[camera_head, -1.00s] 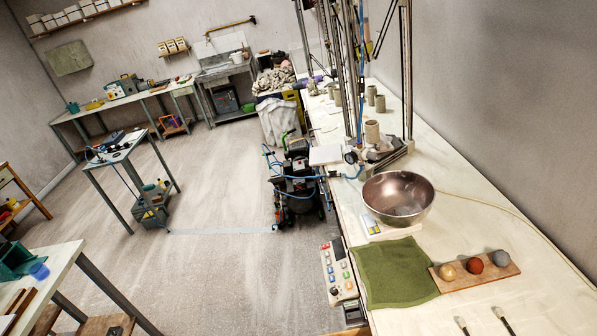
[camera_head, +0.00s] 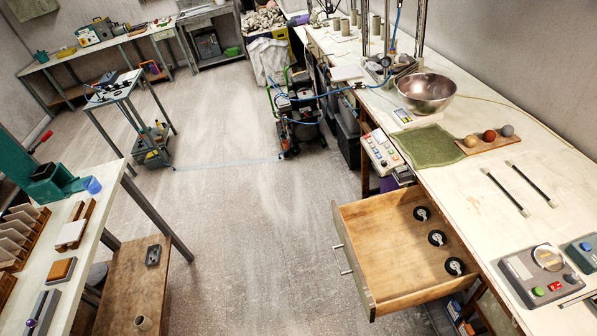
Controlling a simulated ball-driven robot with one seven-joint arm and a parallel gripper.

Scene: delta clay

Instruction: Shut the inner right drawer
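A wooden drawer (camera_head: 395,255) stands pulled out from under the right-hand workbench (camera_head: 475,200), its front panel (camera_head: 352,262) facing left into the aisle. Two metal handles show on that front panel. Inside the drawer lie several round black and silver parts (camera_head: 437,238) along its right side. I cannot tell from this view alone whether it is the inner right drawer, but it is the only open drawer I see. My gripper is not in view.
A left table (camera_head: 75,225) with a wooden lower shelf (camera_head: 133,285) borders the aisle. The concrete floor (camera_head: 265,215) between is clear.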

